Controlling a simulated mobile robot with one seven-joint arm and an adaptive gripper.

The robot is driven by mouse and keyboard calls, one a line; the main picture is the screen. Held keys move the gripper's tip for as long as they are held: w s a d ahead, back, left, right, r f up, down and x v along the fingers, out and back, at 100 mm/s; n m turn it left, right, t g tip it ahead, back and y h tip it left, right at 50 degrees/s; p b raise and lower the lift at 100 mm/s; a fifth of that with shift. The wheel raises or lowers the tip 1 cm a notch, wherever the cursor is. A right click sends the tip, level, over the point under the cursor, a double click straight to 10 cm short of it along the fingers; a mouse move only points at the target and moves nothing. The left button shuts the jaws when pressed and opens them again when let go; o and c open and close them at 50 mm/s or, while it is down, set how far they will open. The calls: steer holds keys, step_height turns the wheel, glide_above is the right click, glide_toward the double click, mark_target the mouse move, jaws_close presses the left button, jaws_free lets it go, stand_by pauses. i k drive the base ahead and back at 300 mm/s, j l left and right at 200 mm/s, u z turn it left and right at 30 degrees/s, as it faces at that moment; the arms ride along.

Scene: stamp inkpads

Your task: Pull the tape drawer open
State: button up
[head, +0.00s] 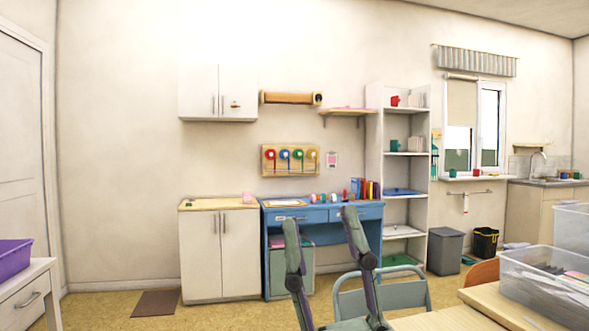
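A blue desk (266,245) stands against the back wall. It has two shut drawers side by side, a left drawer (312,216) and a right drawer (372,212), each with a handle. Another shut drawer (20,306), white with a metal handle, is in the cabinet at the lower left. I cannot tell which one is the tape drawer; no tape label is readable. My gripper (321,220) points up in the lower middle, fingers spread, empty. Its fingers overlap the desk in the picture and hide part of its front. The desk is farther away.
A purple bin (14,260) sits on the left cabinet. A grey-green chair (409,292) and a wooden table (465,318) with a clear bin (530,290) are close at the lower right. Floor (100,311) shows free at the left, with a brown mat (156,303).

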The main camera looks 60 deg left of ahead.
mark_target(304, 216)
steer(key=u, duration=1.85)
